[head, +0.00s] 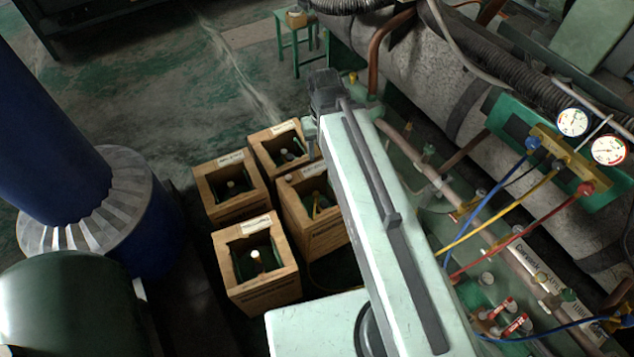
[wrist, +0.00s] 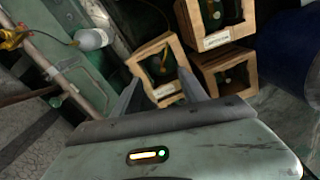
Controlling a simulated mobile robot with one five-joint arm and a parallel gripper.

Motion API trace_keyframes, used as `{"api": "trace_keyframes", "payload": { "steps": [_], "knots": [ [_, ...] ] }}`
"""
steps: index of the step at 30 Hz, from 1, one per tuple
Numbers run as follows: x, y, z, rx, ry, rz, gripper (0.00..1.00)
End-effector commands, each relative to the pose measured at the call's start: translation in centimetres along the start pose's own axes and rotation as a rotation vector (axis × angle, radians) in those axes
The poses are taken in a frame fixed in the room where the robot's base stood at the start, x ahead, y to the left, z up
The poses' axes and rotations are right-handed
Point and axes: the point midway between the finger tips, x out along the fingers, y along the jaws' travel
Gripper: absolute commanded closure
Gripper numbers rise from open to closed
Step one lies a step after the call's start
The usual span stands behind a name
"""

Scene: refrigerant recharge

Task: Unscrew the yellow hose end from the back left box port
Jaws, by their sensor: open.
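Several open wooden boxes stand grouped on the floor in the head view. The yellow hose (head: 505,208) runs down-left from the gauge manifold (head: 563,157) and passes behind my arm. A yellow piece, seemingly the hose end (head: 316,206), shows inside the right-hand box (head: 329,236). In the wrist view a thin yellow hose (wrist: 148,42) enters a wooden box (wrist: 146,53) beyond my fingers; its end and port are too small to make out. My gripper (wrist: 160,76) is open and empty, its fingers spread in front of that box. In the head view my arm mostly hides it.
The other boxes are the left one (head: 235,212), the back one (head: 262,142) and the front one (head: 265,290). Pipework and a large tank (head: 400,60) fill the right. A blue column (head: 50,120) stands left. A green stool (head: 295,45) is behind; open floor lies back left.

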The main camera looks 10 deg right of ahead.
Motion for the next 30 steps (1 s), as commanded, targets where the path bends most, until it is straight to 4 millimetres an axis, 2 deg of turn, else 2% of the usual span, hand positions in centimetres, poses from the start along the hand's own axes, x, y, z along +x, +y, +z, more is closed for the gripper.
{"api": "trace_keyframes", "payload": {
  "steps": [2,3,5,9,15,18,21,25,30],
  "knots": [
    [1.9,0.0,-0.5,-0.043,0.0,0.0,0.48],
    [3.3,1.2,-0.9,-0.073,0.0,0.0,0.48],
    [6.2,1.3,-1.9,-0.172,0.0,0.0,0.48],
    [14.3,1.0,-4.7,-0.509,0.0,0.0,0.48],
    [24.9,0.9,-8.7,-1.026,0.0,0.0,0.48],
    [30.0,0.9,-10.7,-1.28,0.0,0.0,0.48],
    [34.2,0.9,-12.3,-1.508,0.0,0.0,0.48],
    [37.6,0.9,-13.9,-1.727,0.0,0.0,0.48],
    [38.9,0.9,-14.6,-1.86,0.0,0.0,0.48]
  ]
}}
